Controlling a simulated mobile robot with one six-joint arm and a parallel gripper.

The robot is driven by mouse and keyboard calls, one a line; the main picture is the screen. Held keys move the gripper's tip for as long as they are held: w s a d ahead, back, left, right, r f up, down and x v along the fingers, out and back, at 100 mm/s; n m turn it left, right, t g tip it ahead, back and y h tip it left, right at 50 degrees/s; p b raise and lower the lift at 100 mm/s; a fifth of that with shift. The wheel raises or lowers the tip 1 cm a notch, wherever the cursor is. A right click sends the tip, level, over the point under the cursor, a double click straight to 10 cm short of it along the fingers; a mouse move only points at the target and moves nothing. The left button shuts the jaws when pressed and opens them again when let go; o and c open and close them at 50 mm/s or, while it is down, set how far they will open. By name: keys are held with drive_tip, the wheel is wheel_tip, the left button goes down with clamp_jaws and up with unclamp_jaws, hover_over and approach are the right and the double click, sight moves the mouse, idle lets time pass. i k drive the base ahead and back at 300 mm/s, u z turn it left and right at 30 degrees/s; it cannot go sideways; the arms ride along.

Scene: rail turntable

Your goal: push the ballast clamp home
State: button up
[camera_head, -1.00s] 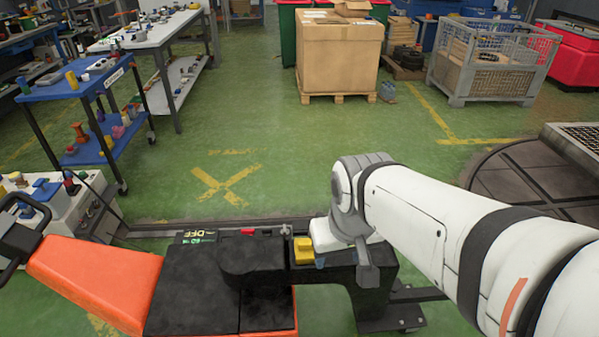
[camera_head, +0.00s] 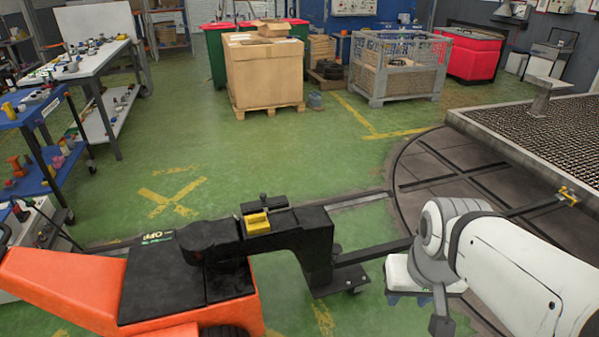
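A yellow block (camera_head: 257,223) sits on the black arm of an orange and black machine (camera_head: 62,277). A small black knob (camera_head: 264,200) stands just behind the block, beside a grey bar (camera_head: 281,220). I cannot tell for certain which of these parts is the ballast clamp. My gripper (camera_head: 409,299) hangs to the right of the machine, pointing down, clear of the block. Its blue fingertips show only in part, so its opening is unclear. I see nothing held in it.
A round turntable (camera_head: 420,170) with a raised grating (camera_head: 540,120) lies at the right. A floor rail (camera_head: 358,201) runs toward it. A cardboard box (camera_head: 264,72) and a mesh crate (camera_head: 397,65) stand behind. Blue shelves (camera_head: 30,183) stand left. Green floor between is open.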

sight(282, 201)
drive_tip(key=u, duration=0.55)
drive_tip(key=i, duration=0.85)
drive_tip(key=u, duration=2.9)
drive_tip(key=k, duration=0.75)
drive_tip(key=z, duration=1.85)
